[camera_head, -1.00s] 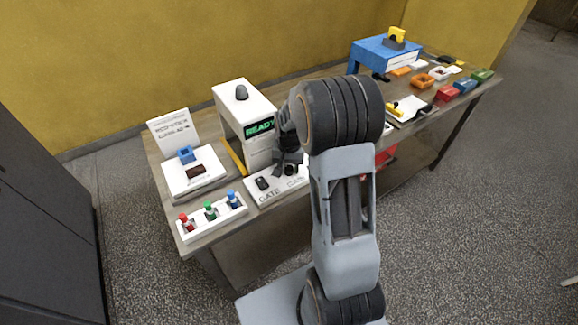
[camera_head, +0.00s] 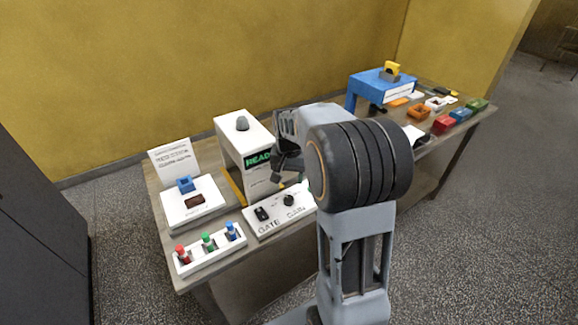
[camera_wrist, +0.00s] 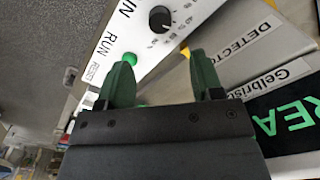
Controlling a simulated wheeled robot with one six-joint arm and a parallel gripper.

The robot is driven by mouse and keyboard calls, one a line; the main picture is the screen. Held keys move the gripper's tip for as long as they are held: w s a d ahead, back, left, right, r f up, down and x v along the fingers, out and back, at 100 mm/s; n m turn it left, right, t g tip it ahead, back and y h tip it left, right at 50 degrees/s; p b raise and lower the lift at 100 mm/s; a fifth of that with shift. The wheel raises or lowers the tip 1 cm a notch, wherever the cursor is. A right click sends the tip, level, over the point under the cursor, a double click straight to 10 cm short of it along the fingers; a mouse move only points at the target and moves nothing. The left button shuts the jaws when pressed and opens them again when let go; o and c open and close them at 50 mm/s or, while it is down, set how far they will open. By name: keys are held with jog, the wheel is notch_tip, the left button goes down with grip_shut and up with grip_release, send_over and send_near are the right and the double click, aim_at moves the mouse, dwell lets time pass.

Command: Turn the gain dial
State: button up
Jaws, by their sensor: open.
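The gain dial (camera_head: 289,200) is a round black knob on the white sloped panel (camera_head: 262,229), right of the gate switch (camera_head: 261,214). In the wrist view the dial (camera_wrist: 160,18) stands past the fingertips, near the top edge, with a scale printed around it. My gripper (camera_wrist: 160,66) is open and empty, its two green-tipped fingers apart. In the head view my gripper (camera_head: 283,172) hangs above and behind the dial, apart from it, partly hidden by my wrist. The dial's exact setting is too small to read.
A white box with a green READY display (camera_head: 258,160) stands close behind the panel. In the wrist view, a green button (camera_wrist: 130,59) is by the left finger. A rack with red, green and blue pegs (camera_head: 209,250) is at the front left. A blue stand (camera_head: 382,82) is farther right.

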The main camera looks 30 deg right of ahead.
jog(key=shift+r, duration=2.15)
jog(key=s+a+r+n+t, duration=0.1)
jog(key=s+a+n+t, duration=0.3)
jog(key=s+a, duration=0.5)
jog(key=s+n, duration=0.2)
jog(key=s, duration=0.5)
jog(key=shift+a+r+n, duration=0.15)
jog(key=shift+n, duration=0.15)
grip_shut()
